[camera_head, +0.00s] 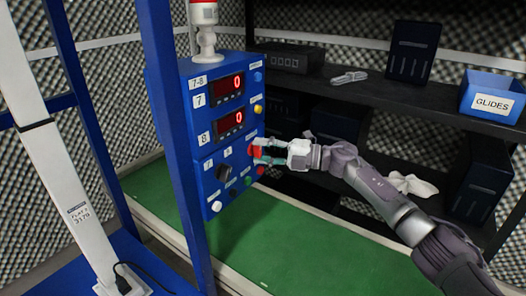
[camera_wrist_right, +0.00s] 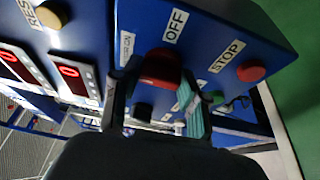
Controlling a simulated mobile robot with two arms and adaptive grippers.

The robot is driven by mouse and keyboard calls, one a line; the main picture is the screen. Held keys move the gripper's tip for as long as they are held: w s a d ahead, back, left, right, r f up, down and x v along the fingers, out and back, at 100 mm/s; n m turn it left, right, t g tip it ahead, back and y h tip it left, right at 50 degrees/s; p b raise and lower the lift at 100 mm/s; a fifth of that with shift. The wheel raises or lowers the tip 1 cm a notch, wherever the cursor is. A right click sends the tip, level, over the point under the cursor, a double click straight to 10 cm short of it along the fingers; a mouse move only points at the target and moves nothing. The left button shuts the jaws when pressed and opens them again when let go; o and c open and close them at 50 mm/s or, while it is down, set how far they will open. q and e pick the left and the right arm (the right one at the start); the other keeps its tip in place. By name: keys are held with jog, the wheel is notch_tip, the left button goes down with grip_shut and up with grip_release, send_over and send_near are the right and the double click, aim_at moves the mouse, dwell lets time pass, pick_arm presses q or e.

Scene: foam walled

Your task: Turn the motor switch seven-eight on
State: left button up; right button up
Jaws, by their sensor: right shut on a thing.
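A blue control box (camera_head: 213,158) labelled 7-8 stands left of centre in the head view. It has two red displays, upper (camera_head: 229,85) and lower (camera_head: 229,120), both reading 0. My right gripper (camera_head: 268,153) reaches in from the right and is shut on a red switch (camera_wrist_right: 160,68) on the box face. In the right wrist view the switch sits between my two fingers (camera_wrist_right: 155,80), beside an OFF label (camera_wrist_right: 175,26). The fingers partly hide the switch and its markings. My left gripper is out of view.
A red STOP button (camera_wrist_right: 251,70), a black knob (camera_head: 223,172) and several other buttons sit close by. A blue post (camera_head: 170,120) stands in front of the box. A dark shelf with a blue GLIDES bin (camera_head: 491,84) is at right.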

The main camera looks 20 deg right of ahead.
jog(key=o, duration=1.1)
jog(key=shift+o, duration=0.2)
jog(key=v, duration=1.2)
